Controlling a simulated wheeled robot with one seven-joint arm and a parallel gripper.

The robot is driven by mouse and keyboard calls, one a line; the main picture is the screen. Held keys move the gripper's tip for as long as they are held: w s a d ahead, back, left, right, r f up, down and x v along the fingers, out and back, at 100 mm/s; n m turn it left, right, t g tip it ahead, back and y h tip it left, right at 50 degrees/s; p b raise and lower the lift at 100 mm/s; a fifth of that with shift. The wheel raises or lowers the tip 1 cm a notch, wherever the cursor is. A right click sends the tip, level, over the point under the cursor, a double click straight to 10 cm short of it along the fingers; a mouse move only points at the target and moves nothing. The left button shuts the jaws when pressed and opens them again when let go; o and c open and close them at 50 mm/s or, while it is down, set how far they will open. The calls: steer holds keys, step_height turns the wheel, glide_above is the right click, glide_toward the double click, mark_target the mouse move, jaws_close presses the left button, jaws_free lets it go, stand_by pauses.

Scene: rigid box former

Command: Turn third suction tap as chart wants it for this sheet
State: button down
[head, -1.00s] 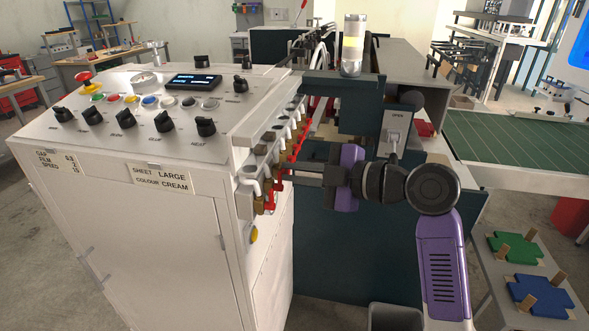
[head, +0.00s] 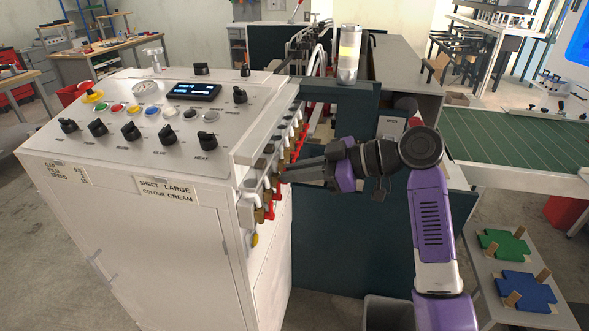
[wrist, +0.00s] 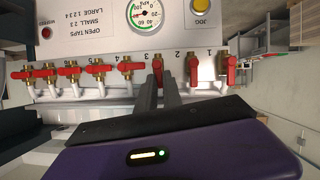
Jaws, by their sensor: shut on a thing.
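The wrist view is upside down and shows a row of red-handled taps. The third tap (wrist: 157,68) is between the fingertips of my gripper (wrist: 158,84), which is shut on its handle. That handle looks in line with its pipe, like those of tap 1 (wrist: 229,70) and tap 2 (wrist: 194,70). Tap 4 (wrist: 125,66) and those beyond it have handles lying crosswise. The chart (wrist: 92,17) reads open taps, small 2 3, large 1 2 3 4. The sheet card (head: 166,190) reads large, cream. In the head view my gripper (head: 284,176) reaches the taps from the right.
A pressure gauge (wrist: 148,14) and a yellow jog button (wrist: 203,5) sit by the taps. The white control cabinet (head: 150,260) stands left of my arm. A green conveyor belt (head: 515,140) and a low table with green and blue pieces lie to the right.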

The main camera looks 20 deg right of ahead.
steer(key=shift+f, duration=0.1)
stand_by(0.3)
steer(key=c, duration=1.5)
jaws_free()
steer(key=shift+d, duration=0.1)
steer(key=b+v, duration=0.1)
steer(key=v, duration=0.6)
steer(key=shift+d+r+b, duration=0.25)
steer(key=shift+b, duration=0.1)
steer(key=shift+s, duration=0.1)
